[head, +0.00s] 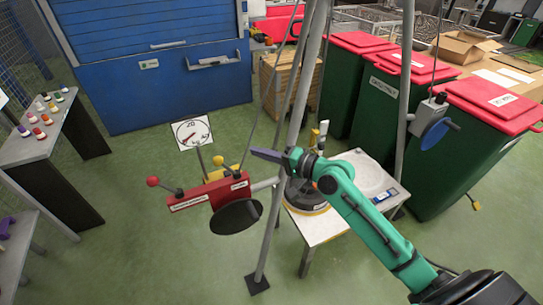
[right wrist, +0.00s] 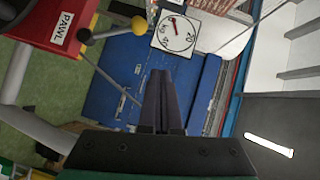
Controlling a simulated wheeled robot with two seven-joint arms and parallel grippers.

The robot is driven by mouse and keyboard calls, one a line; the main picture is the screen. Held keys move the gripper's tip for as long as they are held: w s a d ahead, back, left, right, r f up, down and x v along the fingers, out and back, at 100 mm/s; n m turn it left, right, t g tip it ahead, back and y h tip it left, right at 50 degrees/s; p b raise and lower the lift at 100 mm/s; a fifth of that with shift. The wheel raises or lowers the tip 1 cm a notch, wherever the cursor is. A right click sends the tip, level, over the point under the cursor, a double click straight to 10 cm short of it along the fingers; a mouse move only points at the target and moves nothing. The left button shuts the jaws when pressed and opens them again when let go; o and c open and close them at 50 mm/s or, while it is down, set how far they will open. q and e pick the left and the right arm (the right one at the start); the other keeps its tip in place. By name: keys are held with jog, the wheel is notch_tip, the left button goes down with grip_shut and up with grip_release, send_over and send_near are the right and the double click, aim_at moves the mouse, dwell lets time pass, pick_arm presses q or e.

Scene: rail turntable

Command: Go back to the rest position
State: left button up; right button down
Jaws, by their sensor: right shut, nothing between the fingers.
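My right gripper (head: 262,153) is at the end of the green arm, which reaches in from the lower right in the head view. Its dark fingers point left, above the small white table (head: 318,228). In the right wrist view, the gripper (right wrist: 162,75) has its fingers together with nothing between them. The red lever box (head: 215,192) stands left of and below the fingers in the head view. In the wrist view, a red part labelled PAWL (right wrist: 52,28) is at the upper left. My left gripper is not in view.
A tripod leg (head: 273,215) stands close to the right gripper. A white dial (head: 192,132) is behind the lever box. Green bins with red lids (head: 360,42) stand at the right, a blue cabinet (head: 160,85) at the back. The green floor at lower left is mostly clear.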

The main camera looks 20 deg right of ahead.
jog(key=s+d+f+g+h, duration=0.1)
jog(key=s+d+f+h, duration=0.3)
jog(key=f, duration=0.7)
jog(key=s+d+f+g+h, duration=0.1)
jog(key=d+f, duration=0.5)
jog(key=f, duration=0.4)
jog(key=s+d+f+g+h, duration=0.1)
jog(key=s+d+f+h, duration=0.3)
jog(key=f, duration=0.7)
jog(key=s+f+n+g, duration=0.5)
jog(key=s+f, duration=1)
jog(key=f, duration=0.1)
jog(key=s+a+f+n+g, duration=0.2)
jog(key=s+f+n, duration=0.1)
jog(key=s, duration=0.6)
jog(key=s+a+f+n+g+h, duration=0.1)
jog(key=s+f, duration=0.4)
jog(key=s, duration=0.5)
jog(key=shift+a+n+g+b, duration=0.45)
jog(key=shift+a+n, duration=0.25)
jog(key=shift+n, duration=0.2)
